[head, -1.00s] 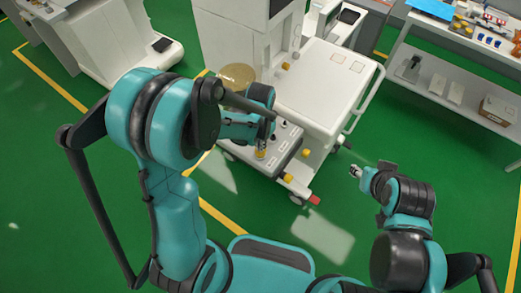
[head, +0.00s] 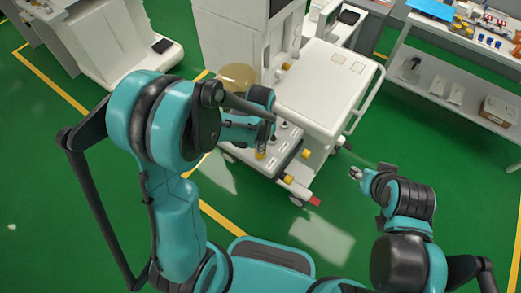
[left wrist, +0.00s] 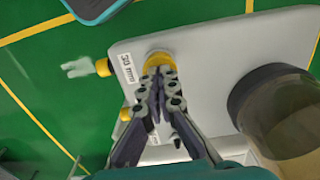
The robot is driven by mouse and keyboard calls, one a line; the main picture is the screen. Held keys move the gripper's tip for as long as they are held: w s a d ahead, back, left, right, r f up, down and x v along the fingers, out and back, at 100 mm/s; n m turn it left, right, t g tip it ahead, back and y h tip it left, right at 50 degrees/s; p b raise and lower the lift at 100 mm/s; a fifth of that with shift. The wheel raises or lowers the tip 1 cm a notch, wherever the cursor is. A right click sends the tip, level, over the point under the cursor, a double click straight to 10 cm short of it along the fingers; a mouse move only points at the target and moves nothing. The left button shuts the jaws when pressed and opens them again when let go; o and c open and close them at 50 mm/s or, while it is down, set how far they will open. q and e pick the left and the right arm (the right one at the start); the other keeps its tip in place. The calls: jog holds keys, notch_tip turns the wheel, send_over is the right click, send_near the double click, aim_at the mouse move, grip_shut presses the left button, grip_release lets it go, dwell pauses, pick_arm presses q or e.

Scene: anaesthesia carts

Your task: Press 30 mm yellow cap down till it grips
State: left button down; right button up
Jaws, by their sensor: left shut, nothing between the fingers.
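The yellow cap (left wrist: 158,57) beside the "30 mm" label (left wrist: 127,67) sits on the cart's pale top panel in the left wrist view. The closed fingertips of my left gripper (left wrist: 160,72) are over this cap and hide part of it. Nothing is held between the fingers. Whether the tips touch the cap is hard to tell. In the head view my left gripper (head: 262,146) is largely hidden by its own arm, with yellow showing at its tip. My right gripper (head: 356,173) hangs away from the cart over the floor, too small to read its fingers.
A round amber canister (head: 236,76) stands beside the work spot; it also shows in the left wrist view (left wrist: 285,112). A yellow fitting (left wrist: 103,67) projects at the panel's edge. The white cart (head: 320,85) rises behind.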

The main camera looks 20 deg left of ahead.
pick_arm(q)
jog(key=shift+r+p, duration=2.6)
jog(key=shift+r, duration=0.95)
notch_tip(320, 180, up, 12)
jog(key=s+a+f+n+t+b, duration=0.3)
jog(key=s+t, duration=0.4)
jog(key=s, duration=0.3)
jog(key=shift+s+a+f+n+b, duration=0.2)
jog(key=shift+a+n+b, duration=0.3)
jog(key=shift+a+b, duration=0.65)
